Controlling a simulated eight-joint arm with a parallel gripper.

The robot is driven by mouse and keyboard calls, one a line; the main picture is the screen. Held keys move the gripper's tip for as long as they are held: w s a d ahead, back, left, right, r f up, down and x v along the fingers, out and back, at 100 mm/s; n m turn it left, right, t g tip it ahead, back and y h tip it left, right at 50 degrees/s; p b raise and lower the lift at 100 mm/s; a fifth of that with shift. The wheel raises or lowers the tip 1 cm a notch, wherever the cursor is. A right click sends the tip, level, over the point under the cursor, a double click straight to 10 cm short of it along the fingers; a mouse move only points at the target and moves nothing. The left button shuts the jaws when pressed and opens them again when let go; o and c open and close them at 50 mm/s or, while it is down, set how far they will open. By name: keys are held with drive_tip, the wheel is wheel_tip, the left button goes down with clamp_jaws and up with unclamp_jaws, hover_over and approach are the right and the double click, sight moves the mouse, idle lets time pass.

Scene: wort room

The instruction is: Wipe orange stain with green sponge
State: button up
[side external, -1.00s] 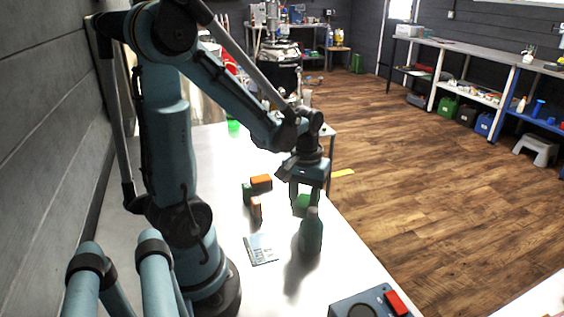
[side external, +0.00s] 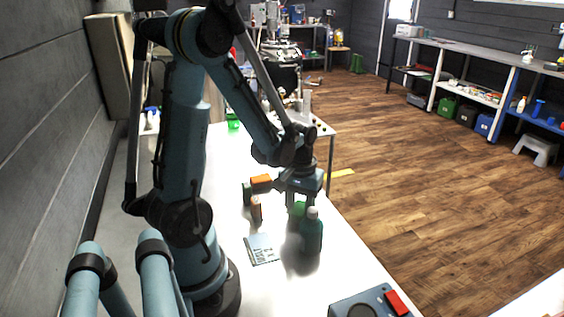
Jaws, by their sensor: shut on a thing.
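My gripper (side external: 299,200) is low over the white table, behind the green bottle. It is shut on a green block, which looks like the green sponge (side external: 298,209); the bottle partly hides it. I cannot tell whether the sponge touches the table. I cannot make out an orange stain on the table; the gripper and bottle may hide it.
The dark green bottle (side external: 312,236) stands upright, close in front of my gripper. An orange block (side external: 261,182), a green item (side external: 247,194) and a small brownish item (side external: 256,211) stand left of it. A flat printed card (side external: 262,249) lies nearer. A box with a red switch (side external: 368,303) is at the front.

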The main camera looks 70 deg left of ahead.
drive_tip(key=shift+d+r, duration=0.15)
drive_tip(key=shift+d, duration=1.1)
drive_tip(key=shift+s+a, duration=0.1)
drive_tip(key=shift+s, duration=0.4)
drive_tip(key=shift+s+a, duration=0.1)
drive_tip(key=shift+a, duration=0.2)
drive_tip(key=shift+a+r, duration=0.1)
drive_tip(key=shift+a, duration=1.05)
drive_tip(key=shift+a+f, duration=0.25)
drive_tip(key=shift+a, duration=0.15)
drive_tip(key=shift+a+r, duration=0.1)
drive_tip(key=shift+r, duration=0.1)
drive_tip(key=shift+d+f, duration=0.2)
drive_tip(key=shift+d, duration=1.4)
drive_tip(key=shift+d+r, duration=0.2)
drive_tip(key=shift+r, duration=0.45)
drive_tip(key=shift+d+r, duration=0.15)
drive_tip(key=shift+r, duration=3.35)
